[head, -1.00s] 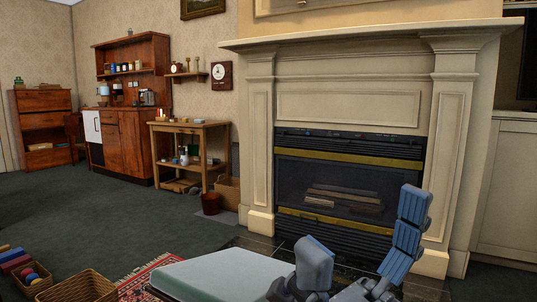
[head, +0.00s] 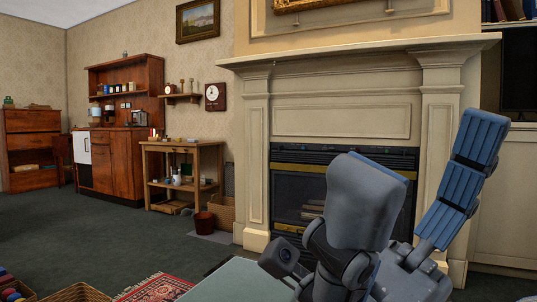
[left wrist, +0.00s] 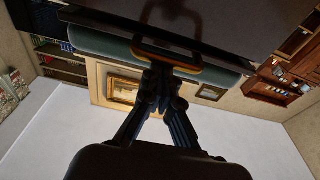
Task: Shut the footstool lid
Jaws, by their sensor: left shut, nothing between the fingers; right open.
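The footstool's pale teal padded lid (head: 235,282) shows at the bottom of the head view, partly cut off by the frame and covered by my right arm. In the left wrist view, which is upside down, a teal padded edge (left wrist: 105,46) and a brass-coloured loop handle (left wrist: 205,75) show against a dark surface. My left gripper (left wrist: 163,78) is shut and empty, its fingertips close to the handle; contact is unclear. My right gripper (head: 428,150) is open and empty, raised above the lid's right side. How far the lid stands open cannot be told.
A fireplace (head: 345,125) stands behind my right gripper. A patterned rug (head: 155,288) and a wicker basket (head: 78,293) lie at the lower left. A wooden side table (head: 183,146) stands farther back. The dark carpet at left is mostly free.

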